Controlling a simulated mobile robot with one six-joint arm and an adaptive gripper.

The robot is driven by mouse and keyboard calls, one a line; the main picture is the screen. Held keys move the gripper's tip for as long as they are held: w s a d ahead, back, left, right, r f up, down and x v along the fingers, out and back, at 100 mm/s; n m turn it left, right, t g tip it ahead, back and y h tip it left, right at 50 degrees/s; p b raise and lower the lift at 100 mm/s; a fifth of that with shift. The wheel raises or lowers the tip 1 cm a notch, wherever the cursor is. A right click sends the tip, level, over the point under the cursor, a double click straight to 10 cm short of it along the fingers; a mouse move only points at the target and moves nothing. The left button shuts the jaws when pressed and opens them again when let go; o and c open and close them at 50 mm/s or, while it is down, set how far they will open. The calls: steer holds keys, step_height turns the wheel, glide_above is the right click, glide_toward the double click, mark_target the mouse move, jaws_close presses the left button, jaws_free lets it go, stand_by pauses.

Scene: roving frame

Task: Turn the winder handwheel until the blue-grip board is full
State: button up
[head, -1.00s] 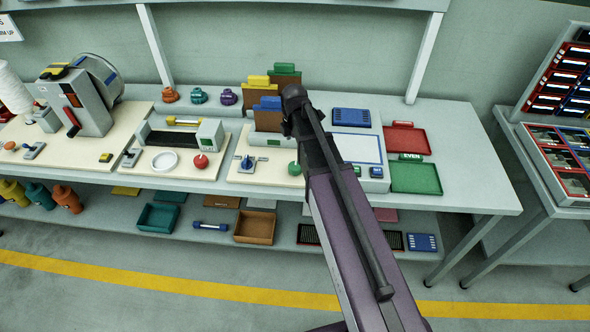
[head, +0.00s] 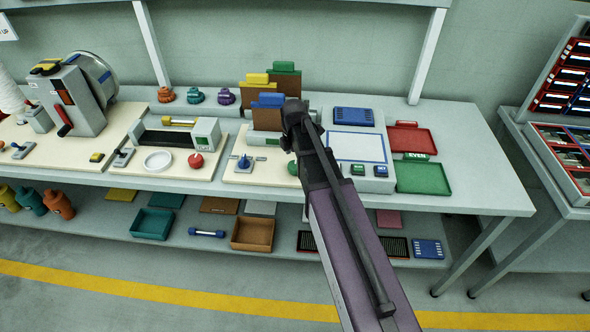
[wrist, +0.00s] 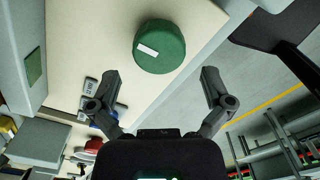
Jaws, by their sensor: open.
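A green round knob (wrist: 160,47) with a white label, which may be the handwheel, lies just ahead of my gripper (wrist: 160,75) in the wrist view. The fingers are open and spread to either side below it, apart from it. In the head view the green knob (head: 293,168) is partly hidden by my arm. The blue-grip board (head: 267,118) is brown and stands upright in front of the yellow-grip board (head: 256,90) and green-grip board (head: 285,80). What the board carries cannot be made out.
A blue lever (head: 244,163) stands left of the green knob on the same pale base. A red knob (head: 196,160) is farther left, and a grey machine with a red crank (head: 65,122) beyond. A flat panel (head: 356,148) and green tray (head: 423,177) are at right.

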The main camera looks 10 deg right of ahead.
steer(key=shift+f+b, duration=1.1)
steer(key=shift+f, duration=0.3)
steer(key=c, duration=1)
